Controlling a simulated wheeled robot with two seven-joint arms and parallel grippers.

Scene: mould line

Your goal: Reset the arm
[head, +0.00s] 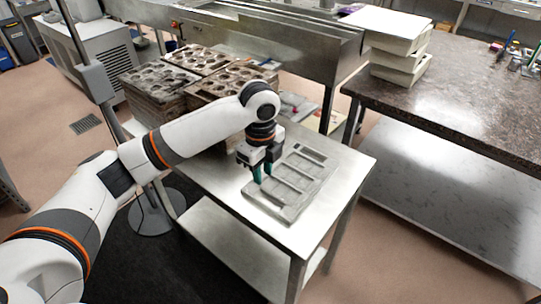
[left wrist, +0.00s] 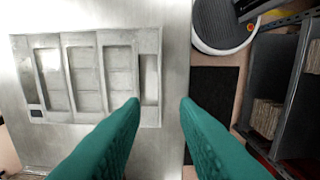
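My left arm (head: 190,135) reaches in from the left over the small steel table. My left gripper (head: 262,176) points down above the near left side of a grey mould tray (head: 276,205) with several rectangular compartments. In the left wrist view its two green fingertips (left wrist: 161,104) stand apart with nothing between them. In that view the tray (left wrist: 90,122) lies flat to the left, with its end compartment close to the left fingertip. I cannot tell the exact height of the fingers above it. My right gripper is in neither view.
The steel table (head: 345,172) has bare room right of the tray. Stacks of brown moulds (head: 155,100) stand behind it, by a metal conveyor frame (head: 270,45). A dark stone counter (head: 470,95) with stacked white trays (head: 398,50) is at right. A round stand base (head: 152,215) is on the floor.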

